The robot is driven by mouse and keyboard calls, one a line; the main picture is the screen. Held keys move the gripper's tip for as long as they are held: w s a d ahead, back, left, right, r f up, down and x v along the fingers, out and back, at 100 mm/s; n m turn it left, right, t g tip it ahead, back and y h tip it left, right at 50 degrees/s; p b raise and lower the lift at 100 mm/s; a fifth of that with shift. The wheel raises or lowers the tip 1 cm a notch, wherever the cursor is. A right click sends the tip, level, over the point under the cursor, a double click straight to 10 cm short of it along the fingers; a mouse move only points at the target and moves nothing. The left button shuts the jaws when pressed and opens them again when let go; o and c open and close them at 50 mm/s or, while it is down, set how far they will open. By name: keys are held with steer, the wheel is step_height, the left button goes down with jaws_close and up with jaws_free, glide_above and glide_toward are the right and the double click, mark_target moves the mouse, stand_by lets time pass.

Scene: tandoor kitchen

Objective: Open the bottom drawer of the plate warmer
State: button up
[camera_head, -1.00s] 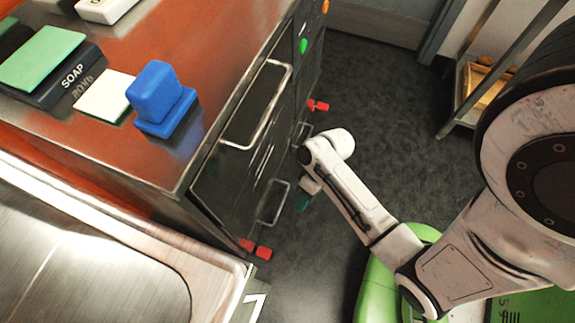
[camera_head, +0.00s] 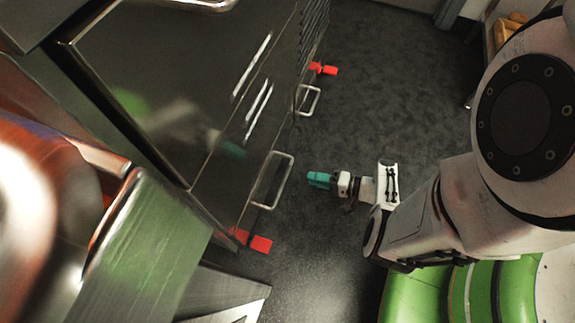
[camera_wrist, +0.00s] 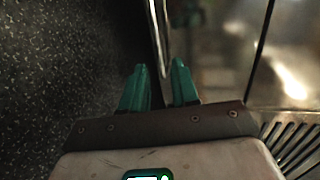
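The plate warmer appears to be the dark, shiny steel cabinet (camera_head: 190,70) on the left of the head view. A metal loop handle (camera_head: 291,168) stands out low on its front; I take it for a bottom drawer's handle. My gripper (camera_head: 318,180), with teal fingers, points left at this handle, a short gap to its right. In the wrist view the two teal fingers (camera_wrist: 160,78) are apart, and a thin metal bar (camera_wrist: 154,25) runs down toward the space between their tips. Contact with the bar does not show. The drawer front shows no clear gap.
Another loop handle (camera_head: 316,100) sits farther along the cabinet. Red feet (camera_head: 260,244) stick out at floor level, another at the far end (camera_head: 323,68). A steel surface (camera_head: 150,250) lies at lower left. Dark floor (camera_head: 390,100) is clear in front of the cabinet. A shelf (camera_head: 492,35) stands at upper right.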

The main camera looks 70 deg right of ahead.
mark_target(287, 171)
steer(key=shift+m, duration=0.3)
steer(key=shift+d+f+b+x, duration=0.1)
steer(key=shift+b+x, duration=0.4)
steer(key=shift+x, duration=1.3)
steer(key=shift+d+f+b+x, duration=0.15)
steer(key=shift+b+x, duration=0.3)
steer(key=shift+x, duration=1.4)
steer(key=shift+d+f+b+x, duration=0.1)
steer(key=shift+b+x, duration=0.4)
steer(key=shift+x, duration=1.3)
steer(key=shift+s, duration=0.1)
steer(key=c, duration=0.5)
steer(key=shift+d, duration=0.1)
jaws_close()
steer(key=shift+d+r, duration=0.1)
steer(key=shift+r, duration=0.05)
